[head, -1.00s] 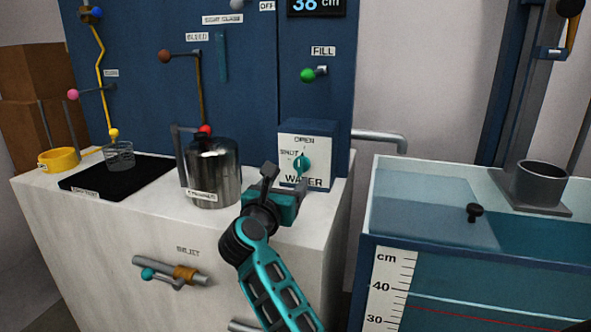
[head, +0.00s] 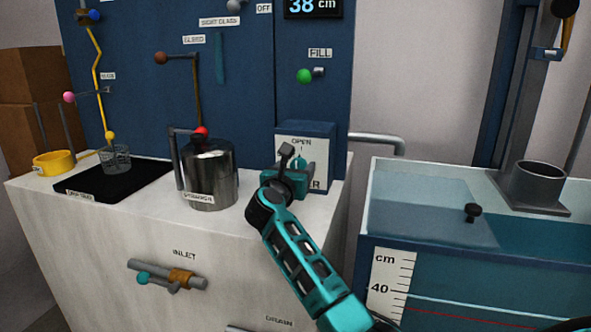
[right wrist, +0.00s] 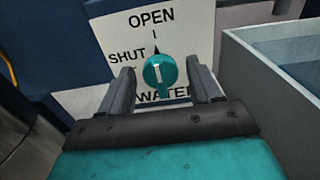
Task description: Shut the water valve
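SHUT stands to the left of the knob. In the head view the knob (head: 299,160) is partly hidden by my gripper. My right gripper (right wrist: 160,67) is open, one finger on each side of the knob, with a visible gap on both sides. It also shows in the head view (head: 294,162), in front of the valve box (head: 318,130). My left gripper is not in view.
A steel vessel (head: 212,178) stands on the white counter left of the gripper. A glass water tank (head: 430,250) stands to the right, and a grey pipe (head: 385,137) runs behind.

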